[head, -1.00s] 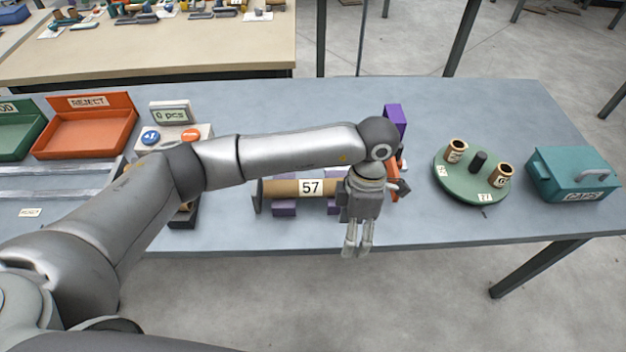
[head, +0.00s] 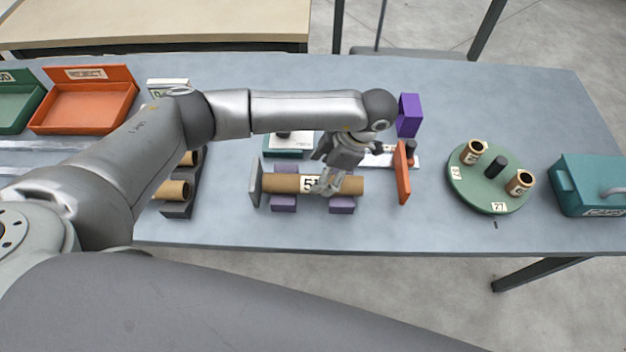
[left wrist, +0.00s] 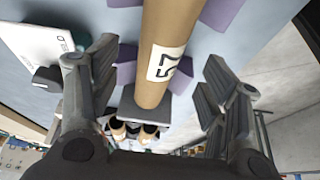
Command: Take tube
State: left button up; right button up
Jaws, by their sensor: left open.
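A brown cardboard tube (head: 285,183) with a white label lies on purple support blocks (head: 284,202). A grey end plate (head: 255,183) stands at its left end. My left gripper (head: 328,184) is over the tube's label and partly hides it. In the left wrist view, the tube (left wrist: 165,60), with its label reading 57, runs between the two spread fingers of my left gripper (left wrist: 160,95). The fingers are open and apart from the tube there. My right gripper is not in view.
An orange plate (head: 402,174) stands right of the tube. A purple block (head: 410,115) is behind it. A green turntable (head: 490,195) with short tubes and a teal box (head: 585,185) are at the right. A dark rack (head: 180,211) with tubes is left. An orange bin (head: 85,105) sits back left.

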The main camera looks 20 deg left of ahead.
aim_at(314, 179)
pick_arm(q)
jog(key=shift+a+f+p, duration=0.25)
jog(key=shift+f+p, duration=0.05)
jog(key=shift+p, duration=0.05)
jog(key=p+x, duration=0.1)
jog(key=x, duration=0.2)
jog(key=shift+s+a+f+p, duration=0.15)
jog(key=shift+s+a+p, duration=0.05)
jog(key=shift+a+p, duration=0.1)
jog(key=shift+f, duration=0.3)
jog(key=shift+a+f, duration=0.1)
jog(key=shift+f, duration=0.05)
jog(key=shift+c, duration=1.2)
jog(key=c, duration=0.9)
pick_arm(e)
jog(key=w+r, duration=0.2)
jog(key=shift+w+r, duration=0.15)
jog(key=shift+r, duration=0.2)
